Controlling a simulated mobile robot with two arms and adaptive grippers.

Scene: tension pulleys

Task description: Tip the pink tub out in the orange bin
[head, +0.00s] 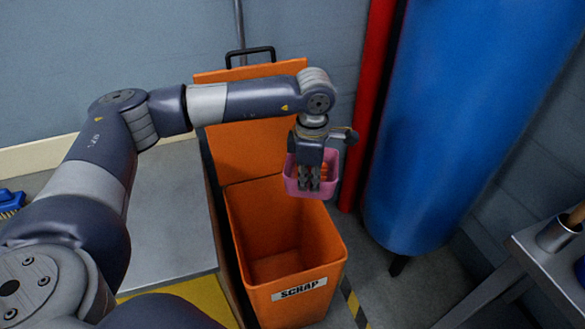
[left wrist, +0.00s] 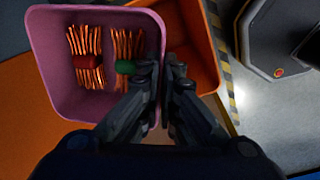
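The pink tub (head: 292,183) hangs upright over the back right part of the orange bin (head: 285,245), above its rim. The bin has a "SCRAP" label on its front, and its orange lid stands open behind. My left gripper (head: 309,183) is shut on one wall of the tub. In the left wrist view the tub (left wrist: 70,108) sits left of the gripper (left wrist: 170,70), with the fingers pinching its right wall. Inside lie two bundles of copper wire, one with a red band (left wrist: 88,61) and one with a green band (left wrist: 125,67). My right gripper is out of view.
A large blue cylinder (head: 450,120) and a red post (head: 368,100) stand right of the bin. A grey-topped bench (head: 175,210) is close on the left. A metal stand (head: 555,260) is at the lower right. The part of the bin interior in view looks empty.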

